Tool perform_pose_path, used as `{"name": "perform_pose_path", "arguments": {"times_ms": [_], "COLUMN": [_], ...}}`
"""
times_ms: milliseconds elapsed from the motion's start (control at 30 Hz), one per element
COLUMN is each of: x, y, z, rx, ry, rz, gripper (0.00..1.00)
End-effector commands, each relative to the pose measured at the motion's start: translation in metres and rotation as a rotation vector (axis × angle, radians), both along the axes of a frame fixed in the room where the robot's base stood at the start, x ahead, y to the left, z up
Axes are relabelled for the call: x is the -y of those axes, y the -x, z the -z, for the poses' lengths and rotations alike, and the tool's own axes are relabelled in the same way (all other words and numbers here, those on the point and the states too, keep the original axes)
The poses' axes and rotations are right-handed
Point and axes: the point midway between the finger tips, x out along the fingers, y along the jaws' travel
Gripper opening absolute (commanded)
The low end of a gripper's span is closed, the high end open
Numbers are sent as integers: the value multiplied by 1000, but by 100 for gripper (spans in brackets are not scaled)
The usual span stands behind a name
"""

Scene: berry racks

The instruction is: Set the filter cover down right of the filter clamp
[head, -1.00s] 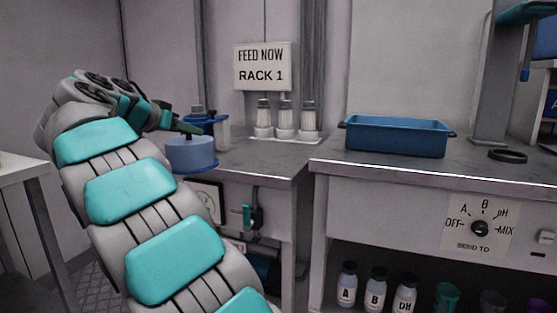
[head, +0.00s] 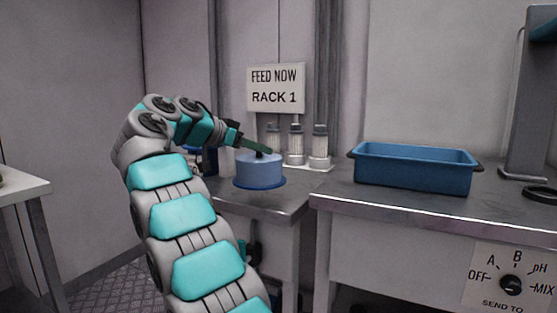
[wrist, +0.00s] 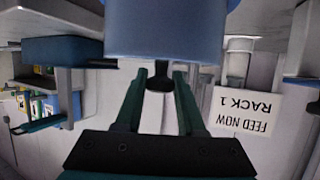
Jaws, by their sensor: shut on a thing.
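The filter cover (head: 259,172) is a round light-blue cap with a wider rim and a dark knob on top. My gripper (head: 262,151) is shut on that knob and holds the cover level over the left counter. I cannot tell whether its rim touches the counter. In the wrist view the cover (wrist: 180,30) fills the top, with the knob between the fingers (wrist: 160,80). A dark blue part (head: 209,160), perhaps the filter clamp, stands left of the cover, mostly hidden behind my arm. A black ring (head: 541,194) lies far right; I cannot tell what it is.
Several white-bodied bottles (head: 296,145) stand in a holder behind the cover, close to it. A blue tray (head: 415,168) sits on the right counter (head: 400,201). The left counter (head: 285,206) shows bare metal in front and right of the cover.

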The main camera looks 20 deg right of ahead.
Motion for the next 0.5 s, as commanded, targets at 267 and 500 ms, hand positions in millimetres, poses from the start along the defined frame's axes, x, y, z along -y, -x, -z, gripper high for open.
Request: {"name": "perform_pose_path", "arguments": {"times_ms": [267, 500], "x": [49, 62], "y": [-25, -32], "z": [3, 5], "rx": [1, 1], "ry": [0, 2], "rz": [-1, -3], "gripper": [0, 0]}}
